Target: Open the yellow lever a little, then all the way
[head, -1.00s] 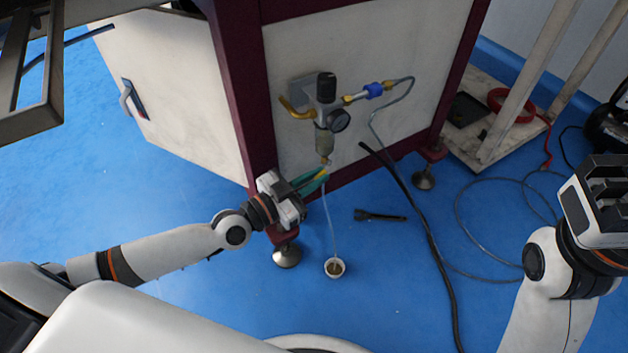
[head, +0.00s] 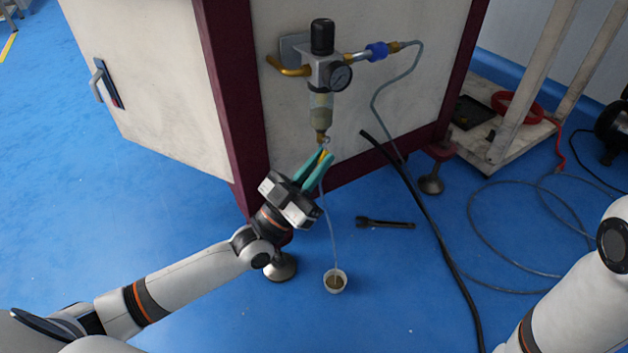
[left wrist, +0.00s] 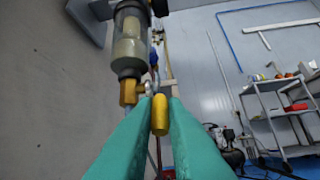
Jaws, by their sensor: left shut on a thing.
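The yellow lever (left wrist: 160,115) is a short rounded handle beside the brass drain fitting (left wrist: 129,91) under the filter bowl (left wrist: 130,40). In the left wrist view it sits between the tips of my teal fingers. In the head view the lever (head: 325,156) shows as a small yellow patch between those tips. My left gripper (head: 322,157) is shut on it from below, just under the regulator unit (head: 323,72). The lever's exact angle is hard to tell. My right arm (head: 570,295) shows at the right edge, but its gripper is out of view.
A thin clear tube (head: 332,230) runs down to a small white cup (head: 335,281) with brownish liquid on the blue floor. A dark tool (head: 385,223) lies nearby. A black hose (head: 425,225) and grey cable loops (head: 478,235) lie to the right.

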